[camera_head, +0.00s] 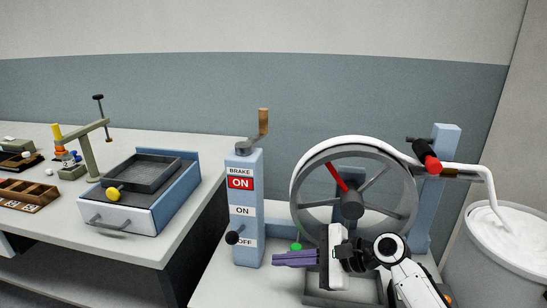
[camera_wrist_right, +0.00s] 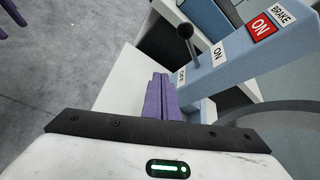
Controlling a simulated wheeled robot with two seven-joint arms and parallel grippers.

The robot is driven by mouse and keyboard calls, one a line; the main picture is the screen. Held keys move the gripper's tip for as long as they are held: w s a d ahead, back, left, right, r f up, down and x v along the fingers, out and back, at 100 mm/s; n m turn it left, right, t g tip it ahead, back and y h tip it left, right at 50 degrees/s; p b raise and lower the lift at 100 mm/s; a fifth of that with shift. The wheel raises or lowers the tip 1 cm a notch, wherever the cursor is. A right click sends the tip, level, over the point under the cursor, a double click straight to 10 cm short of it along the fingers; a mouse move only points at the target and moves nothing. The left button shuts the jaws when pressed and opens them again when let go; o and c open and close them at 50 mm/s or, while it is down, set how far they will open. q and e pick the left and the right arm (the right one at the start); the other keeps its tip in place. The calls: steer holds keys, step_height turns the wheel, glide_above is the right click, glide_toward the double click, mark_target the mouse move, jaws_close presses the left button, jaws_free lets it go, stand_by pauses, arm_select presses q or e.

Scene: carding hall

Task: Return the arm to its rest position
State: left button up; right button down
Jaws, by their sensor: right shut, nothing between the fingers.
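My right gripper (camera_head: 278,258) is shut and empty, its purple fingers together and pointing left, low in front of the spoked wheel (camera_head: 298,205). It is near the foot of the blue brake post (camera_head: 246,225). In the right wrist view the purple fingers (camera_wrist_right: 160,84) lie together, with the brake post (camera_wrist_right: 225,70) beyond them. The post's black-knobbed lever (camera_head: 233,237) sits low, near the OFF label; the red sign reads BRAKE ON. At the wrist view's top left, purple pieces (camera_wrist_right: 14,12) look like part of my left gripper, cut off by the edge.
A white strand (camera_head: 335,143) runs over the wheel to a can (camera_head: 508,263) at the right. A red knob (camera_head: 432,164) sits by the blue upright. The left table (camera_head: 205,190) holds a drawer box (camera_head: 122,216) and a wooden tray (camera_head: 28,191). A gap separates the tables.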

steer(key=s+d+f+n+g+h, duration=0.1)
steer(key=s+d+f+n+h, duration=0.1)
steer(key=s+f+n, duration=0.55)
steer(key=s+d+f+n+h, duration=0.25)
steer(key=s+f, duration=0.25)
steer(key=s, duration=0.5)
steer(key=s+d+r+n+h, duration=0.1)
steer(key=s+d+n+h, duration=0.65)
steer(key=s+d, duration=0.8)
steer(key=w+a+f+t+y, duration=0.1)
steer(key=a+f+t, duration=0.1)
steer(key=f, duration=0.4)
steer(key=w+a+f+t+y, duration=0.1)
steer(key=a+f+t, duration=0.1)
steer(key=a+f, duration=0.2)
steer(key=shift+w+a+f+y, duration=0.15)
steer(key=shift+a+f+y, duration=0.2)
steer(key=shift+f, duration=0.9)
